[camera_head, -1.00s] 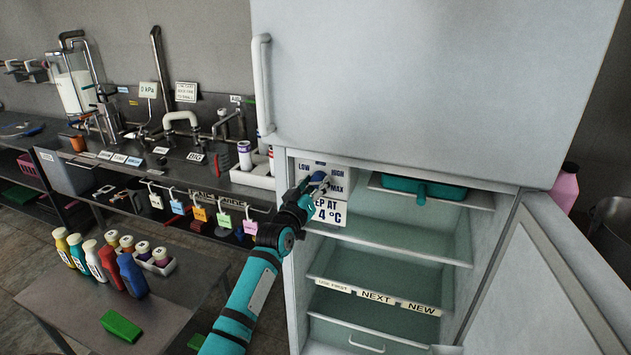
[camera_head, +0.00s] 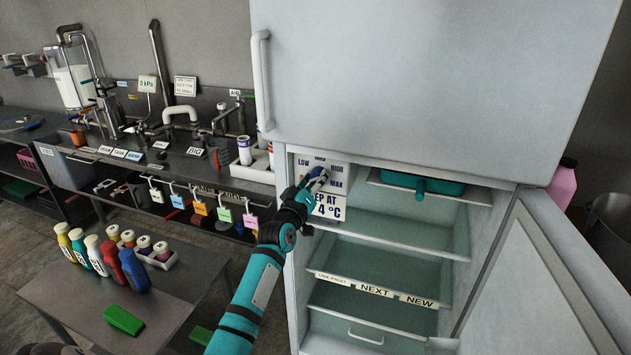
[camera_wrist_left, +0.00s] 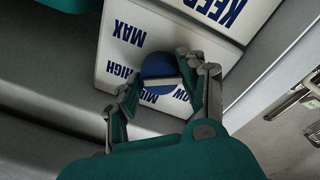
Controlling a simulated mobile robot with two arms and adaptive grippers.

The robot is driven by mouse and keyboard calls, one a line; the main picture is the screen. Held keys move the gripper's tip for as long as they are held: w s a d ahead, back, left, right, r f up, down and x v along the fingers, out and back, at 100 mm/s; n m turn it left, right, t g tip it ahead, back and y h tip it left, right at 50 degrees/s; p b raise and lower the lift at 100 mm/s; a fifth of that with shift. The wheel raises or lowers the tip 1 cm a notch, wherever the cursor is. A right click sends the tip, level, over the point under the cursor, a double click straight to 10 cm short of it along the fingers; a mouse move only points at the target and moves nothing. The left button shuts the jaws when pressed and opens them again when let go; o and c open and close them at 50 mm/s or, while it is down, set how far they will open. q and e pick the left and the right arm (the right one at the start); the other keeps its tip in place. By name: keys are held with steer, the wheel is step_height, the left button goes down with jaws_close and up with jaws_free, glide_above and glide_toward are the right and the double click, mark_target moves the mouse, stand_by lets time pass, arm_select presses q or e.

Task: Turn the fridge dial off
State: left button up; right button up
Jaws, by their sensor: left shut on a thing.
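The fridge dial is a round blue knob (camera_wrist_left: 157,66) with a pale raised bar across it. It sits on a white panel (camera_wrist_left: 122,62) lettered LOW, MID, HIGH and MAX, seen upside down in the left wrist view. My left gripper (camera_wrist_left: 162,82) has its fingers on either side of the bar and is shut on the dial. In the head view my left gripper (camera_head: 317,180) reaches up to the panel at the fridge's upper left and hides much of the dial. The dial's exact setting is hard to tell. My right gripper is not in view.
The fridge door (camera_head: 560,285) stands open to the right. A teal tray (camera_head: 425,183) sits on the top shelf beside the panel. A card reading 4 °C (camera_head: 330,208) hangs below the dial. A low table (camera_head: 165,310) with several bottles stands at left.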

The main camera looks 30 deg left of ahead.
arm_select(q)
steer(key=o, duration=1.2)
steer(key=v, duration=1.2)
steer(key=shift+f, duration=0.1)
